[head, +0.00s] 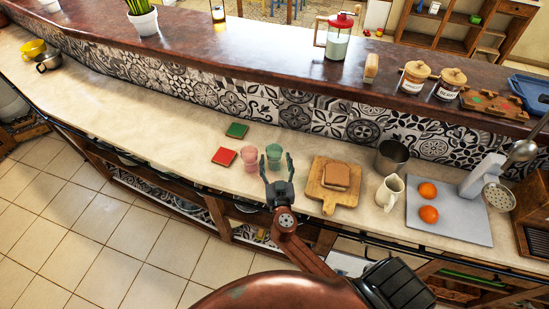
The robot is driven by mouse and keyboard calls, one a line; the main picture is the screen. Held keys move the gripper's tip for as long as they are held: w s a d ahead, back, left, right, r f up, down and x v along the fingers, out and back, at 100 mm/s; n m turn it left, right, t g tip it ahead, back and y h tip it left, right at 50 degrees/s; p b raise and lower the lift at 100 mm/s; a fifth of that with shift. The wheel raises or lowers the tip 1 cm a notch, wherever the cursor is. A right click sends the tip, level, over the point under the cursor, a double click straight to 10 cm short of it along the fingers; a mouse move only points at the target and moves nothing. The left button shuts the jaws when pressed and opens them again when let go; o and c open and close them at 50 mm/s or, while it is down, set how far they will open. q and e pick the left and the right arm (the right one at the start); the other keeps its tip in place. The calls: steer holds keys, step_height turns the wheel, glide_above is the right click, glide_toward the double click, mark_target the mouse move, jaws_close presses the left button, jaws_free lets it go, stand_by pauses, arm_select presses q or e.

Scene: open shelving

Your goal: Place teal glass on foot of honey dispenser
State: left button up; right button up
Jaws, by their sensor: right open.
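The teal glass (273,153) stands upright on the pale lower counter, just right of a pink glass (249,156). My right gripper (277,171) is open, with its fingers pointing toward the teal glass from the near side. Its fingertips overlap the base of the glass in the picture; I cannot tell whether they touch it. A small amber vessel on a dark base (218,14), which looks like the honey dispenser, stands on the raised dark bar top, cut by the top edge of the picture. My left gripper is not in view.
Red (224,156) and green (237,130) square tiles lie left of the glasses. A cutting board (319,192) with bread, a metal pot (391,156) and a cream jug (389,192) stand to the right. A red-lidded jar (337,45) stands on the bar.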

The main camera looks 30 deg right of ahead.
steer(key=x, duration=0.3)
steer(key=shift+w+d, duration=0.15)
steer(key=shift+w, duration=0.1)
steer(key=shift+f, duration=0.1)
steer(key=shift+c, duration=0.6)
steer(key=c, duration=1.3)
jaws_close()
